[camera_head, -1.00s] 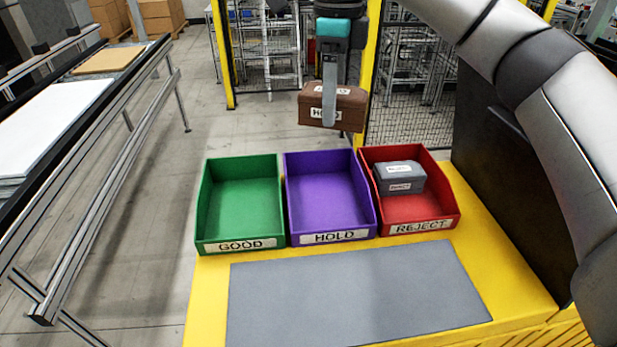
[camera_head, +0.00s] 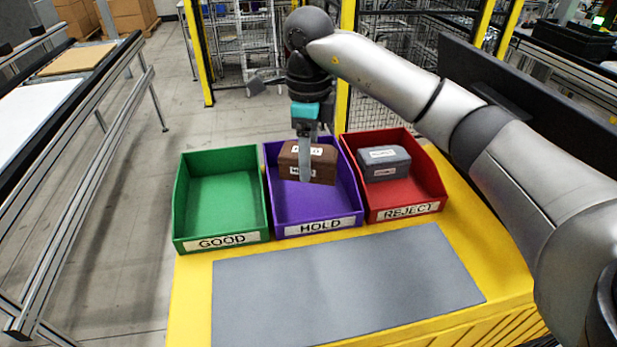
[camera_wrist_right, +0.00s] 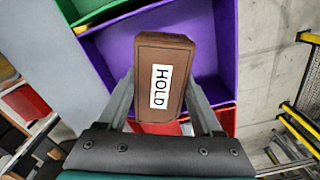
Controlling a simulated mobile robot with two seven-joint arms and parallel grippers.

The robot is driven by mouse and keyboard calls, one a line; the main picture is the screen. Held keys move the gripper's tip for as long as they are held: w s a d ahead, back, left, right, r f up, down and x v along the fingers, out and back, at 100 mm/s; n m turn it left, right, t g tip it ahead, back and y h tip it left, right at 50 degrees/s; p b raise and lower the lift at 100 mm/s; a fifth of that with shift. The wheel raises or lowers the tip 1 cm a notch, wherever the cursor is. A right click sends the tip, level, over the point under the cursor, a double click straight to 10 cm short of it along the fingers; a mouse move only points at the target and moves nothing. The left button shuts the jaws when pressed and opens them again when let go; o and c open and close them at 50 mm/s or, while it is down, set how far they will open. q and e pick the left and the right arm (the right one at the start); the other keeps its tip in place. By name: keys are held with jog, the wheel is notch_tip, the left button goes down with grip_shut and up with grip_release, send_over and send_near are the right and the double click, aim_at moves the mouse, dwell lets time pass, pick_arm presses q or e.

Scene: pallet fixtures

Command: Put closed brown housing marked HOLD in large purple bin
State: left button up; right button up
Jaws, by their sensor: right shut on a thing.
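The closed brown housing (camera_head: 322,167) with white HOLD labels is held by my right gripper (camera_head: 305,165), one finger showing across its near side. In the head view it appears over the purple bin (camera_head: 318,215), which has a HOLD label on its front; its exact height above the floor of the bin is hard to tell. In the right wrist view the housing (camera_wrist_right: 165,75) sits between the two fingers (camera_wrist_right: 160,100), with the purple bin (camera_wrist_right: 226,50) behind it. My left gripper does not show.
A green GOOD bin (camera_head: 222,205) stands to the left of the purple bin. A red REJECT bin (camera_head: 418,185) to the right holds a grey housing (camera_head: 383,163). A grey mat (camera_head: 345,285) lies bare on the yellow table (camera_head: 190,310) in front.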

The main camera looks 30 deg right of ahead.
aim_at(308, 193)
jog(key=shift+f, duration=2.5)
jog(key=o, duration=1.5)
jog(key=shift+f, duration=0.15)
jog(key=shift+o, duration=0.2)
notch_tip(308, 193, up, 12)
jog(key=shift+r, duration=0.15)
